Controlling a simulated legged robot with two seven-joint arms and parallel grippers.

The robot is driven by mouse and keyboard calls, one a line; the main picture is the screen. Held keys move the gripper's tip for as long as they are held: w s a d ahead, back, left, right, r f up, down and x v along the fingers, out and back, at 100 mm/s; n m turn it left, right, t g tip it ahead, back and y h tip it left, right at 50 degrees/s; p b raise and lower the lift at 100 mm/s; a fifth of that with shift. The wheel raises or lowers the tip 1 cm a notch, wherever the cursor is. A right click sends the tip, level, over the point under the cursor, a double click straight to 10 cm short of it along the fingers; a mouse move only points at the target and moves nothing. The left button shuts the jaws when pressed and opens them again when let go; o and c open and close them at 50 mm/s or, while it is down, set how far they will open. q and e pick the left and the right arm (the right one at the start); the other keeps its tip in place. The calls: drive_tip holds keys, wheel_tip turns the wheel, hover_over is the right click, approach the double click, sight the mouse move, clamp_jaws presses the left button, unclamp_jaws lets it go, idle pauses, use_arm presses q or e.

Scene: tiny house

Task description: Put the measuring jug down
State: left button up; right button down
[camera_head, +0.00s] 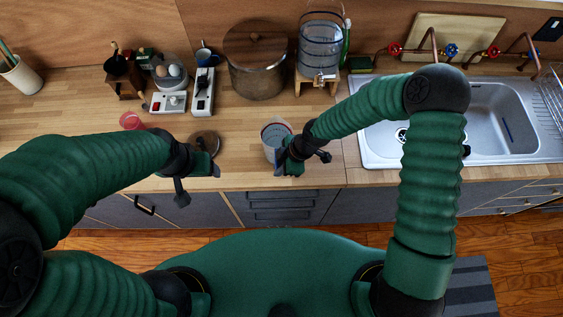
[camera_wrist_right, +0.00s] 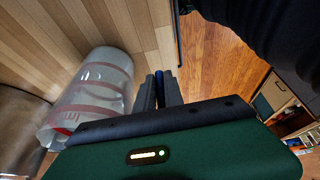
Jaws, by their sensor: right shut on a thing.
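The clear measuring jug (camera_head: 272,140) with red markings is near the front edge of the wooden counter, apparently upright. My right gripper (camera_head: 284,165) is at its near right side, shut on the jug, apparently by the handle. The jug also shows in the right wrist view (camera_wrist_right: 95,95), left of the closed fingers (camera_wrist_right: 160,88). I cannot tell whether its base touches the counter. My left gripper (camera_head: 214,168) is at the counter's front edge, left of the jug; its finger opening is unclear.
A round brown lid-like object (camera_head: 205,140) lies beside my left gripper. A large pot (camera_head: 257,75) and a water dispenser (camera_head: 320,45) stand behind the jug. The sink (camera_head: 490,120) is to the right. Bare counter (camera_head: 240,118) lies between the jug and the brown object.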

drive_tip(key=shift+w+f, duration=0.1)
drive_tip(key=shift+f, duration=0.05)
drive_tip(key=c, duration=1.5)
unclamp_jaws()
drive_tip(key=shift+a, duration=0.1)
drive_tip(key=shift+o, duration=0.2)
